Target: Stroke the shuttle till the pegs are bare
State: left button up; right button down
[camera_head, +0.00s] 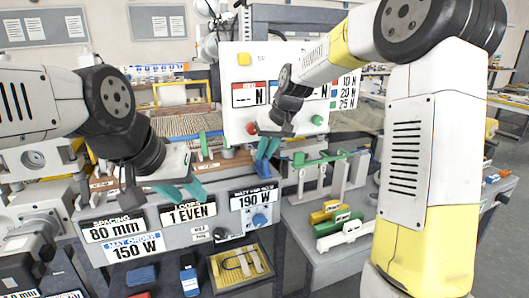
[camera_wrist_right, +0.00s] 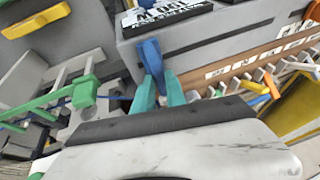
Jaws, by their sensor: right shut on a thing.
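My right gripper (camera_head: 266,147) is shut on a blue handle (camera_head: 262,169), perhaps part of the shuttle, at the right end of the grey machine front. In the right wrist view its teal fingers (camera_wrist_right: 159,95) close around the blue piece (camera_wrist_right: 150,57). A row of pegs (camera_wrist_right: 245,87), white, green and orange, shows there along a brown numbered strip. I cannot tell what the pegs carry. My left gripper (camera_head: 180,191) hangs empty before the machine front, its teal fingers apart.
The machine front carries labels such as 80 mm (camera_head: 114,228) and 190 W (camera_head: 254,199). A white board (camera_head: 240,62) with buttons stands behind. To the right are a green-topped rack (camera_head: 328,158) and yellow, green and white blocks (camera_head: 338,223).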

jog(key=s+a, duration=0.3)
jog(key=a, duration=0.4)
jog(key=s+a, duration=0.3)
jog(key=a, duration=0.5)
jog(key=s+a, duration=0.3)
jog(key=a, duration=0.5)
jog(key=shift+a, duration=0.2)
jog(key=c, duration=1.4)
grip_release()
jog(key=shift+a, duration=0.15)
jog(key=shift+o, duration=0.2)
jog(key=shift+d+r, duration=0.2)
jog(key=shift+r, duration=0.1)
jog(key=v, duration=0.7)
jog(key=shift+s, duration=0.1)
